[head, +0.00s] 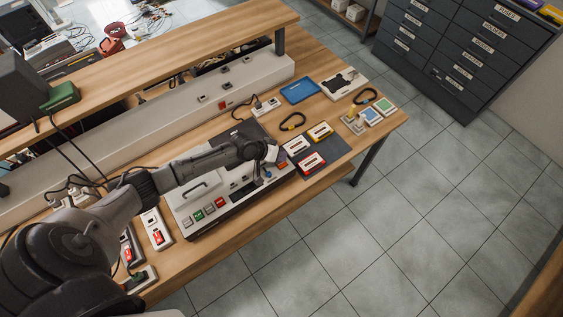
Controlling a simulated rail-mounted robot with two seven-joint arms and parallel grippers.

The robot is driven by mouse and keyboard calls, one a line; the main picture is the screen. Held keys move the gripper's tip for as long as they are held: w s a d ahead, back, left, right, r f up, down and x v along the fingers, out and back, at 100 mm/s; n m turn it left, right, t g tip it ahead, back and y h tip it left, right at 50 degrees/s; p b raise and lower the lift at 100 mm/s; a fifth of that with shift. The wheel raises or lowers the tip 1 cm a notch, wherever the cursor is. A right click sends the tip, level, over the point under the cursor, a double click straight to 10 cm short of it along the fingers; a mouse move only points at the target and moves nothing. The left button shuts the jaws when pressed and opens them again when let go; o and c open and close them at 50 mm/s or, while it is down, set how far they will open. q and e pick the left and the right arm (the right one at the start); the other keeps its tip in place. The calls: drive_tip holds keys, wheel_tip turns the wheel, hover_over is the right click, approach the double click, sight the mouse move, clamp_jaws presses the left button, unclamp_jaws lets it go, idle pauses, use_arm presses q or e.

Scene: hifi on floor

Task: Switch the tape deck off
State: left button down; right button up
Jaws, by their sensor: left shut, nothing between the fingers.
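The tape deck (213,187) is a light grey unit with dark sides, lying on the wooden bench under my left arm. Its face shows a handle, a row of grey, green and red buttons (204,212) along the near left edge, and a dark strip (243,190). Small controls near its right end are partly hidden by my wrist. My left gripper (270,155) is shut and empty above the deck's right end. I cannot tell whether it touches the deck. My right gripper is out of view.
Cassettes (311,161) lie on a dark mat right of the deck. A blue tray (300,89) and black loops lie behind. Power strips with red switches (157,236) are at the left. A raised shelf (190,52) runs along the back. The floor at right is clear.

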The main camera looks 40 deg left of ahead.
use_arm(q)
wheel_tip(320, 180, up, 5)
drive_tip(key=p, duration=0.4)
drive_tip(key=shift+r, duration=0.15)
drive_tip(key=s+d+m+g, duration=0.3)
drive_tip(key=s+d+m, duration=0.2)
drive_tip(key=s+d, duration=1.1)
drive_tip(key=s+a+r+y, duration=0.2)
drive_tip(key=s+r, duration=0.2)
drive_tip(key=s, duration=0.3)
drive_tip(key=s+a+r+g+y, duration=0.1)
drive_tip(key=s+r, duration=0.3)
drive_tip(key=s, duration=0.4)
drive_tip(key=shift+a+y, duration=0.7)
drive_tip(key=shift+y, duration=0.1)
